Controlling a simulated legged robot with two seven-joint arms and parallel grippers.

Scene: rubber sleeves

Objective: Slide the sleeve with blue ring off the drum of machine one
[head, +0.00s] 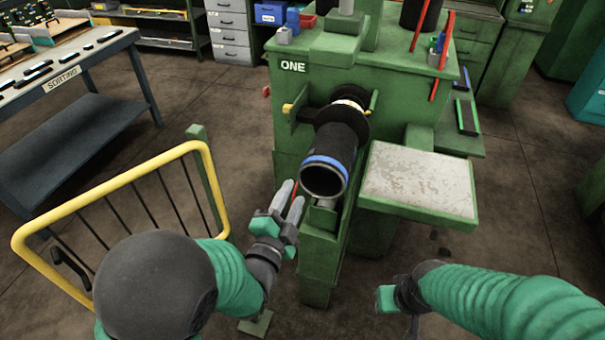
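The black sleeve with a blue ring (340,143) sits on the drum of the green machine marked ONE (300,95). Its open end with the blue ring (326,163) faces me and tilts down. The drum itself is mostly hidden inside the sleeve; a pale band (347,104) shows at the back, by a dark round flange.
A pale worn shelf (420,181) juts from the machine right of the sleeve. A yellow-framed guard (110,204) stands at the left. A sorting table (66,75) is at the upper left. The floor between guard and table is clear.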

